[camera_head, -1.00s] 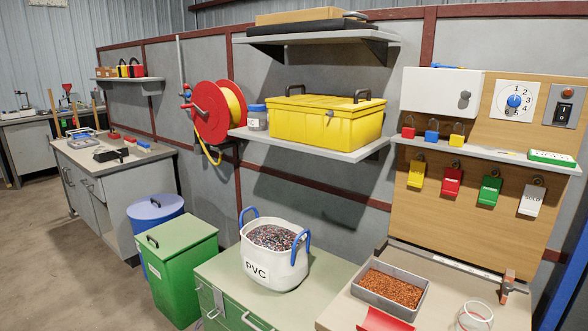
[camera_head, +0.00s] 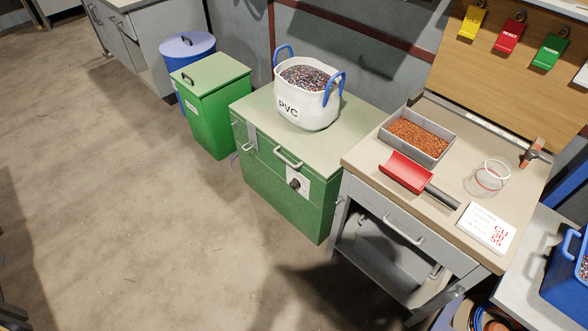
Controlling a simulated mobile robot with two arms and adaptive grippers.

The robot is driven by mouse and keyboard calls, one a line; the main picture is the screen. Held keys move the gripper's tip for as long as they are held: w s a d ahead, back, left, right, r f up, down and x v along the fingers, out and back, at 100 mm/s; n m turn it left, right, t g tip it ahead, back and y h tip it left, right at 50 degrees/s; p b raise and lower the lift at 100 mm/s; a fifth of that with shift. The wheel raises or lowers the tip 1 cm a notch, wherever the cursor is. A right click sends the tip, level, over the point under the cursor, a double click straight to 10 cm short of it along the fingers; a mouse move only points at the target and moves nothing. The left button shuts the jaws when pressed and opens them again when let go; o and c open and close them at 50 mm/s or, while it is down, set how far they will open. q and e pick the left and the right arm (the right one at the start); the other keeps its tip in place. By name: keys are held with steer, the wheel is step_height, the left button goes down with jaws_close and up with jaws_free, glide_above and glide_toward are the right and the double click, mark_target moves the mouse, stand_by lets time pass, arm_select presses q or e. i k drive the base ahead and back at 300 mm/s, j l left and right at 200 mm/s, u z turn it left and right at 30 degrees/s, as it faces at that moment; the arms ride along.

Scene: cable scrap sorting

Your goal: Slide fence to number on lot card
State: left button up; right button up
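The lot card (camera_head: 487,228) is a white card lying at the front right of the beige workbench. Its large red print seems to begin with CU, and the digits below are too small to read surely. A brown and dark block (camera_head: 533,152), which looks like the fence, stands at the right end of the pale strip (camera_head: 470,124) along the back of the bench. Any marks on the strip are too small to read. Neither of my grippers is in view.
A grey tray of copper granules (camera_head: 440,155), a red scoop (camera_head: 407,172) with a dark handle and a clear jar (camera_head: 490,178) stand on the bench. A PVC bag (camera_head: 309,112) stands on the green cabinet (camera_head: 265,195). Bare floor (camera_head: 110,220) lies left.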

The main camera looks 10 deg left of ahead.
mark_target(533, 152)
steer(key=z, duration=1.35)
steer(key=i+z, duration=0.4)
steer(key=k+l, duration=0.05)
